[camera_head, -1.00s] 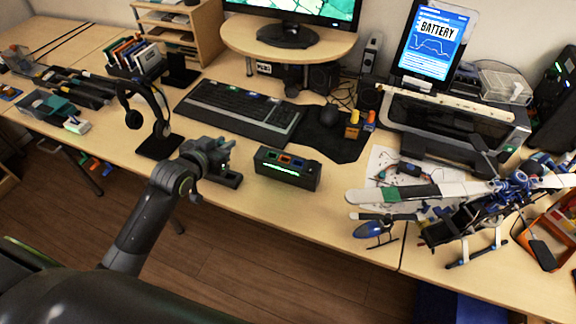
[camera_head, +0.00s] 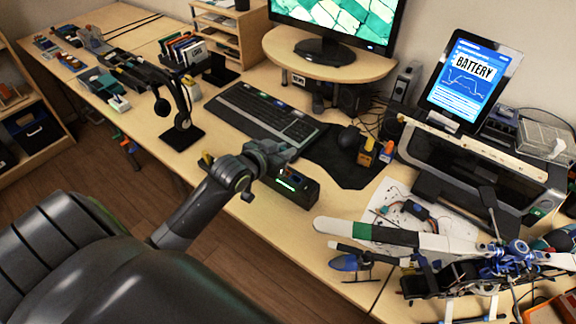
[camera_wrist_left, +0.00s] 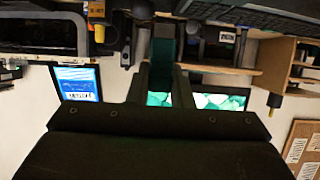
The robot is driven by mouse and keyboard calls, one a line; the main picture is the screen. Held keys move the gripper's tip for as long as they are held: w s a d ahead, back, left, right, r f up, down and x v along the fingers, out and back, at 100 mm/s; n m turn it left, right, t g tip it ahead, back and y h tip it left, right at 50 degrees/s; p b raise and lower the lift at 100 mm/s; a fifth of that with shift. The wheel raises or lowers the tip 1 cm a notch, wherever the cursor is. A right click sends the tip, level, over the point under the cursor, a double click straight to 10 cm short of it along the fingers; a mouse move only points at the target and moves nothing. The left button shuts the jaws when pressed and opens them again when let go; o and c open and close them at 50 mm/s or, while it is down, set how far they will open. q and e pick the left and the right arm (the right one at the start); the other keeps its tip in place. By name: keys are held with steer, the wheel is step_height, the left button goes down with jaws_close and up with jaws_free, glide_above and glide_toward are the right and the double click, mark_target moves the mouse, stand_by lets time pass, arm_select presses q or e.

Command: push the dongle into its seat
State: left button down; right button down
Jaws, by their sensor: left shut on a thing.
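My left gripper (camera_head: 275,153) is at the rear of the black box (camera_head: 297,190) with a lit green display, at the front of the desk. It covers part of the box's top in the head view. In the left wrist view its two fingers are shut on a dark teal piece (camera_wrist_left: 163,48), which seems to be the dongle. The piece is not clear in the head view. The seat cannot be made out, and whether the piece touches the box cannot be told. My right gripper is in neither view.
The keyboard (camera_head: 262,116) lies behind the box. The headset stand (camera_head: 183,135) is to the left. A model helicopter (camera_head: 480,265) and a printer (camera_head: 480,170) fill the right.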

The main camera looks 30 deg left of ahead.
arm_select(q)
steer(key=shift+f, duration=0.5)
step_height(320, 180, down, 3)
steer(key=shift+d+f, duration=0.15)
steer(key=shift+f, duration=0.3)
steer(key=c, duration=1.3)
jaws_free()
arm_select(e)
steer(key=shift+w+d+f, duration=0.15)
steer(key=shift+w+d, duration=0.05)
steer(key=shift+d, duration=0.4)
arm_select(q)
steer(key=v, duration=1.2)
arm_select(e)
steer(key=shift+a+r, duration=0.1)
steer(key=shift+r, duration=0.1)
